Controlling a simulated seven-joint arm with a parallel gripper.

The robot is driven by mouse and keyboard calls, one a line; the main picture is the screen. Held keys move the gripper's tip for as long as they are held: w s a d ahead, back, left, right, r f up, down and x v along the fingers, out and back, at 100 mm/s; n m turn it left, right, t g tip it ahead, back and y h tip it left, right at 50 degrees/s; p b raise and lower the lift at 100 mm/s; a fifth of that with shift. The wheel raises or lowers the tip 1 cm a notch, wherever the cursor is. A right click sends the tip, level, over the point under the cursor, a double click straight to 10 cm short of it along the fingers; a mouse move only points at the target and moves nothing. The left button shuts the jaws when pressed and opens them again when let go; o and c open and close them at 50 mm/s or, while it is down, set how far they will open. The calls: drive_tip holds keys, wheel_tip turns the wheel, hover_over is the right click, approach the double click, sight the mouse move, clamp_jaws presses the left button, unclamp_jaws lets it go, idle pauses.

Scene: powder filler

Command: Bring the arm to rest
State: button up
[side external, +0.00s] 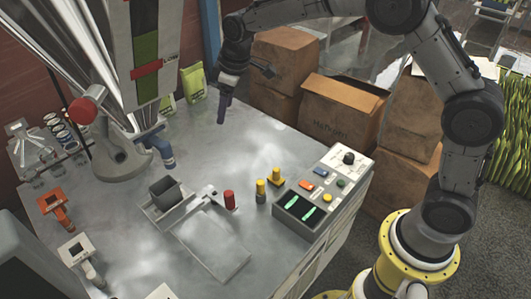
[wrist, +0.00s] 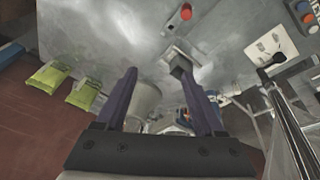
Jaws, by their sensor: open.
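My gripper (side external: 223,116) hangs pointing down over the back edge of the metal table (side external: 245,145), near the green pouches. In the wrist view my gripper (wrist: 158,72) shows two dark purple fingers spread wide apart with nothing between them. A pale round funnel-like part (wrist: 143,98) lies beyond the fingers in that view, partly hidden by them. The fingers' exact height above the table is hard to tell.
A filler machine (side external: 122,160) stands at left. Green pouches (side external: 194,82) stand behind. Cardboard boxes (side external: 335,115) flank the table. The table's back right is clear.

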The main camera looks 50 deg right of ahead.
drive_tip(key=s+d+r+m+t, duration=0.1)
drive_tip(key=s+d+r, duration=0.2)
drive_tip(key=s+r, duration=0.55)
drive_tip(key=s+d+r+m+t, duration=0.1)
drive_tip(key=s+d+r+t, duration=0.1)
drive_tip(key=s+r, duration=0.6)
drive_tip(key=s+f+m, duration=0.2)
drive_tip(key=s+f, duration=0.2)
drive_tip(key=s, duration=0.5)
drive_tip(key=s+d+f+m, duration=0.1)
drive_tip(key=s+f, duration=0.4)
drive_tip(key=s, duration=0.5)
drive_tip(key=shift+s+d+m+g, duration=0.2)
drive_tip(key=shift+d+m+g, duration=0.15)
drive_tip(key=shift+m, duration=0.35)
